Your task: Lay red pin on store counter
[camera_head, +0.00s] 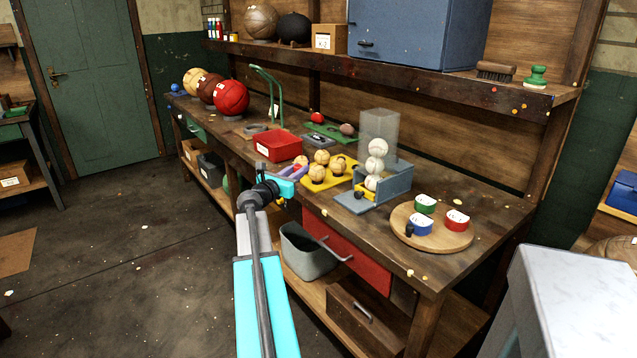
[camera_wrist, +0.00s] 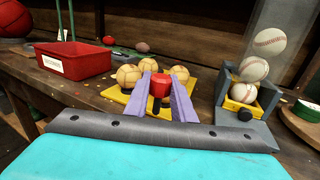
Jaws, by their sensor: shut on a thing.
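My gripper (camera_head: 293,170) has purple fingers and hangs over the front edge of the wooden workbench (camera_head: 480,200). In the wrist view my gripper (camera_wrist: 160,86) is shut on the red pin (camera_wrist: 159,84), a small red piece with a dark lower end. The fingers hide part of the pin, and it shows only as a small red spot (camera_head: 301,160) in the head view. A pale-topped counter (camera_head: 575,285) stands at the lower right of the head view, apart from the workbench. I cannot tell whether it is the store counter.
A yellow tray (camera_head: 341,175) of tan balls lies just beyond my gripper. A red bin (camera_head: 277,146) is to its left and a baseball dispenser (camera_head: 385,185) to its right. A round board (camera_head: 440,238) holds three small cups. The counter's visible top is bare.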

